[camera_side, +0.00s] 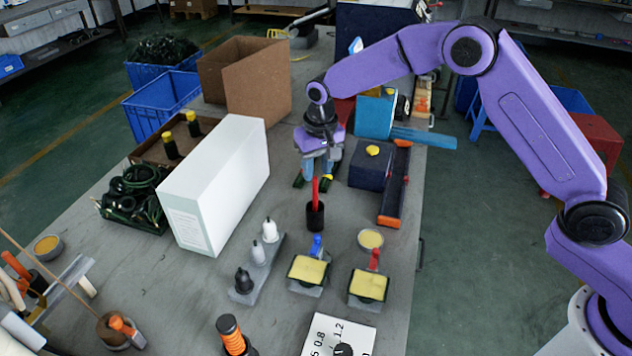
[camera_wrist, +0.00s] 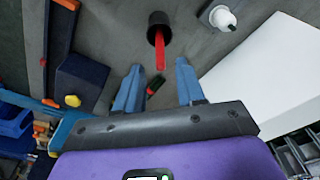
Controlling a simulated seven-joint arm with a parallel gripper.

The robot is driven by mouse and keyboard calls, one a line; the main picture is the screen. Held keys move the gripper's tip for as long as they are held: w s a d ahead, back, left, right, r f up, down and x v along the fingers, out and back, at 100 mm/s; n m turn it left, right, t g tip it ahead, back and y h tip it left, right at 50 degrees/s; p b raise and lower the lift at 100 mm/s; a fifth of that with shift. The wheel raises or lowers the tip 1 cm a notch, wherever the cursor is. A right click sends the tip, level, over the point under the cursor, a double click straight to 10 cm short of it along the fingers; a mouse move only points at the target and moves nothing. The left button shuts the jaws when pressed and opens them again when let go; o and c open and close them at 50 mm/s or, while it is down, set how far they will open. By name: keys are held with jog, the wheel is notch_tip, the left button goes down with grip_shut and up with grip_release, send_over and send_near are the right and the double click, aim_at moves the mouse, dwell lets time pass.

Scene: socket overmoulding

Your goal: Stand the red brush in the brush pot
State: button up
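The red brush (camera_side: 315,187) stands nearly upright in the small black brush pot (camera_side: 315,217), handle up; its lower end is hidden inside. In the wrist view the red brush (camera_wrist: 160,50) rises from the pot (camera_wrist: 158,19) towards the space between my fingers. My gripper (camera_side: 313,180) is open, above the table just behind the pot. In the wrist view my gripper's blue fingers (camera_wrist: 159,90) are well apart, and the brush touches neither. A small dark piece with green and red ends (camera_wrist: 152,86) shows between them; I cannot tell if it is gripped.
A white box (camera_side: 215,185) stands left of the pot, with white and dark bottles (camera_side: 258,253) in front of it. Two yellow-topped trays (camera_side: 309,269) with blue and red upright pieces stand nearer. A dark blue box (camera_side: 370,167) and an orange-ended rail (camera_side: 395,190) lie right.

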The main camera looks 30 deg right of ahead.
jog(key=shift+s+r, duration=0.2)
jog(key=shift+r, duration=1.4)
jog(key=s+d+r+n, duration=0.2)
jog(key=s+r+n, duration=0.15)
jog(key=s, duration=0.65)
jog(key=s+d+r+n, duration=0.2)
jog(key=s+r+n, duration=0.15)
jog(key=s, duration=0.75)
jog(key=s+d+n, duration=0.3)
jog(key=s+d, duration=0.3)
jog(key=s, duration=0.4)
jog(key=s+d+n+g, duration=0.1)
jog(key=s+d+n, duration=0.1)
jog(key=s+d, duration=0.5)
jog(key=s, duration=0.2)
jog(key=shift+s+n, duration=0.35)
jog(key=shift+n, duration=0.05)
